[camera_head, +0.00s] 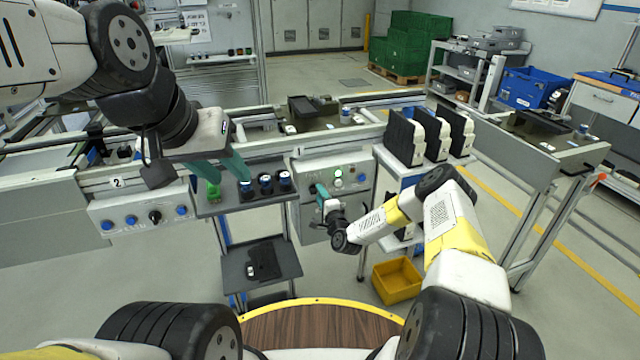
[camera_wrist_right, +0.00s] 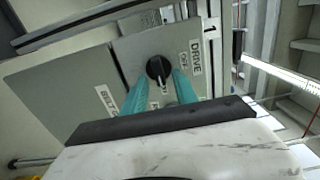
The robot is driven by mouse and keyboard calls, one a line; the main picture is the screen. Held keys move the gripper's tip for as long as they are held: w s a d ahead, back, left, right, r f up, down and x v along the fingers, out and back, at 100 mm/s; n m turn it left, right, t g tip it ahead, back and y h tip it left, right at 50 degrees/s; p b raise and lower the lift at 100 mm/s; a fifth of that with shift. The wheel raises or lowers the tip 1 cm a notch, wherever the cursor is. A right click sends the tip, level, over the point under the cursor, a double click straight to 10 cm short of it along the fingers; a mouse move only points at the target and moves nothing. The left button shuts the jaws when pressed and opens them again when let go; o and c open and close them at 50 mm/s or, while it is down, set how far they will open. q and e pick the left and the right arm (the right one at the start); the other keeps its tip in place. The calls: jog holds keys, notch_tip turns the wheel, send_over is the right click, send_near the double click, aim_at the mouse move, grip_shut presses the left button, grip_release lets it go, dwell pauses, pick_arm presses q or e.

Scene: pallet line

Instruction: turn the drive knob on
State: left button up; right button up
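The drive knob (camera_wrist_right: 158,68) is round and black, on a grey panel beside a DRIVE label (camera_wrist_right: 195,57) in the right wrist view. A pale mark shows on its lower side in that view; I cannot tell its exact setting. My right gripper (camera_wrist_right: 157,82) has its two teal fingers apart, with tips at either side of the knob; I cannot tell whether they touch it. In the head view my right gripper (camera_head: 318,190) is at the left of control panel 1 (camera_head: 355,178) and hides the knob. My left gripper (camera_head: 228,172) is open above the small shelf.
The shelf (camera_head: 237,203) holds several dark round parts with blue tops and a green one. Panel 2 (camera_head: 135,222) has several knobs at the left. Dark cases (camera_head: 403,137) stand upright on a stand at the right. A yellow bin (camera_head: 398,283) sits on the floor.

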jog(key=v, duration=0.7)
jog(key=shift+s, duration=0.3)
jog(key=shift+d+r, duration=0.1)
